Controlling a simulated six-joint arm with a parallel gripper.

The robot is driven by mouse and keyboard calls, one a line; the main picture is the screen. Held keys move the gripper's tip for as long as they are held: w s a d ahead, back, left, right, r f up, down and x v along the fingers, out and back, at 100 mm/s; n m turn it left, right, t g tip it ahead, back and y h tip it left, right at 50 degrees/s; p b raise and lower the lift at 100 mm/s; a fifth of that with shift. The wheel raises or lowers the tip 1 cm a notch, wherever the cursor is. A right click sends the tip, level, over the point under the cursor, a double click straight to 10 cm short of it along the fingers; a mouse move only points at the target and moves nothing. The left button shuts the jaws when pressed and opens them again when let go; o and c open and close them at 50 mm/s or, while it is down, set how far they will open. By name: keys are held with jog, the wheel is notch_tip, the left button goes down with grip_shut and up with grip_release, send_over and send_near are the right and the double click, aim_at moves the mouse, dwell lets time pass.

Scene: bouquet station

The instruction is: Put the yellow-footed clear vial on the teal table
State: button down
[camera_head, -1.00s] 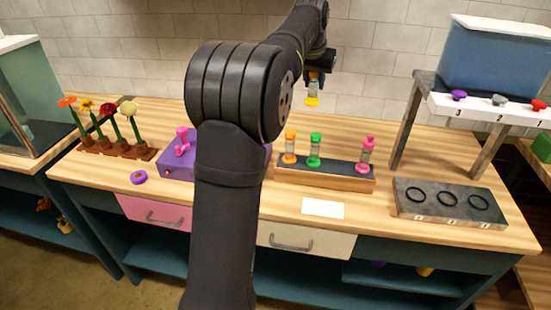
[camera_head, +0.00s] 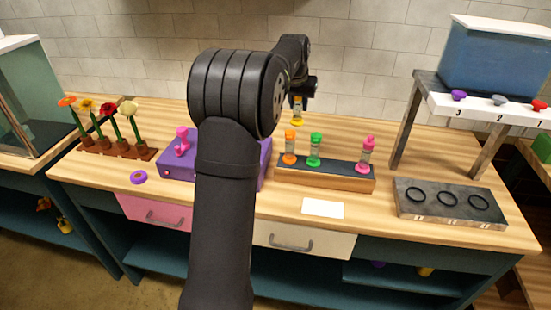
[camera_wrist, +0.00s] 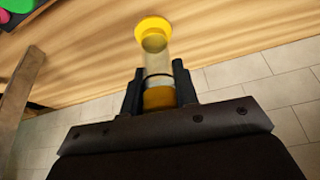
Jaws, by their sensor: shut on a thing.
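The yellow-footed clear vial (camera_head: 298,112) is held upright by my gripper (camera_head: 298,98), above the back of the table behind the vial rack. In the wrist view the vial (camera_wrist: 155,48) shows its yellow foot, clear body and an orange-yellow cap between the fingers of my gripper (camera_wrist: 160,85), which is shut on it. The teal table (camera_head: 400,128) has a wooden top and a teal body. The vial's foot is clear of the tabletop in the head view.
A rack (camera_head: 330,180) holds orange, green and pink vials. A grey block with black rings (camera_head: 450,203) is at right, near a stand with a blue tank (camera_head: 495,60). A purple box (camera_head: 178,168) and potted flowers (camera_head: 118,150) are at left. A white card (camera_head: 323,208) lies in front.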

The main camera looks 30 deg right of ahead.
notch_tip(320, 180, down, 2)
jog(key=shift+w+f, duration=0.15)
jog(key=shift+f, duration=0.05)
jog(key=shift+w+a+f, duration=0.7)
jog(key=shift+w+f, duration=1.05)
jog(key=shift+f, duration=0.05)
jog(key=shift+w+a+f, duration=0.65)
jog(key=shift+w+f, duration=1.15)
jog(key=shift+f, duration=0.05)
jog(key=shift+w+a+f, duration=0.7)
jog(key=shift+w+f, duration=1.05)
jog(key=shift+f, duration=0.05)
jog(key=shift+f, duration=0.2)
jog(key=c, duration=1.1)
grip_release()
jog(key=v, duration=1.2)
jog(key=shift+r, duration=0.15)
